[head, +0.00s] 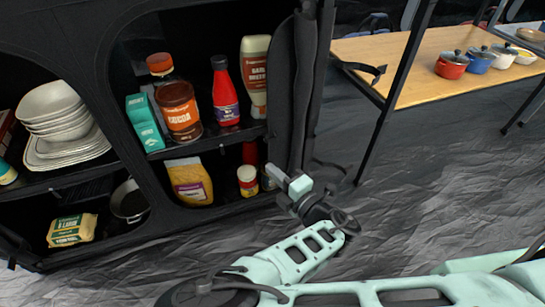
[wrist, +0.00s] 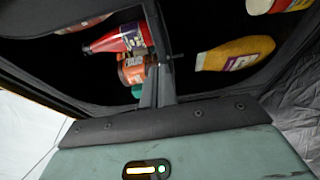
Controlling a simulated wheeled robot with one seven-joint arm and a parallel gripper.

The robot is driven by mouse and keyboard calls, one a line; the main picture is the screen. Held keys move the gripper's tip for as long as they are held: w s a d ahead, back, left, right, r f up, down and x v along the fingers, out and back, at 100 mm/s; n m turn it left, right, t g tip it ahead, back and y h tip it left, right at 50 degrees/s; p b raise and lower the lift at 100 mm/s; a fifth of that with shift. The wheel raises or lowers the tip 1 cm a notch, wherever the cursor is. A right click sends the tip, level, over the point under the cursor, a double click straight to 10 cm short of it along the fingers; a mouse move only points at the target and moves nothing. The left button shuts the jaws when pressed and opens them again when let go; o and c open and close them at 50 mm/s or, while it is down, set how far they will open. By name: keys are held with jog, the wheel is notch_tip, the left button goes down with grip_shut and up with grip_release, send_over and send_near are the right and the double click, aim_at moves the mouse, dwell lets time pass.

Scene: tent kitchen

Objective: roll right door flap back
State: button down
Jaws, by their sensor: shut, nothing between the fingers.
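The right door flap (head: 303,85) is black fabric. In the head view it hangs as a narrow upright bundle along the right edge of the right-hand cupboard opening. My gripper (head: 274,172) is at the lower end of this bundle, in front of the opening's lower right corner. I cannot tell whether it touches the fabric. In the wrist view my gripper (wrist: 160,72) has its fingers together, with nothing seen between them, and points into the opening. The flap cannot be made out clearly there.
The cupboard's upper shelf holds a cocoa jar (head: 180,111), a red bottle (head: 225,92) and a sauce bottle (head: 254,76). Below are a yellow packet (head: 189,181) and a small jar (head: 247,181). A wooden table (head: 400,66) with several pots stands to the right.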

aim_at(276, 138)
jog(key=w+a+b, duration=0.1)
jog(key=w+b, duration=0.4)
jog(key=w, duration=0.4)
jog(key=shift+a+b, duration=0.35)
jog(key=shift+b, duration=0.05)
jog(key=d+p, duration=0.2)
jog(key=w+d+p, duration=0.1)
jog(key=d, duration=0.1)
jog(key=shift+d+r, duration=0.1)
jog(key=shift+r, duration=0.15)
jog(key=shift+w+d+f+p, duration=0.15)
jog(key=shift+d+f+p, duration=0.15)
jog(key=shift+d, duration=0.25)
